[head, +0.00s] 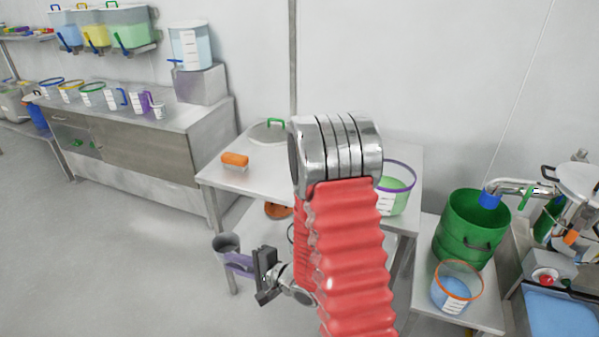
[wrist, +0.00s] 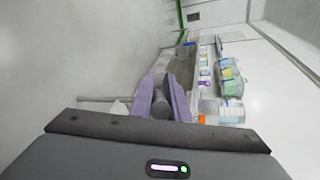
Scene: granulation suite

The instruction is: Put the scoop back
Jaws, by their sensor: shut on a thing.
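My gripper (head: 257,268) is shut on the handle, left of my red-sleeved arm.
The white table (head: 215,178) holds an orange-topped brush (head: 235,161), a lid with a green handle (head: 268,130) and a purple-rimmed tub (head: 398,190). A green drum (head: 468,232) and orange-rimmed bucket (head: 455,288) stand right. Left, a long bench (head: 140,140) holds several vessels. The left floor is clear.

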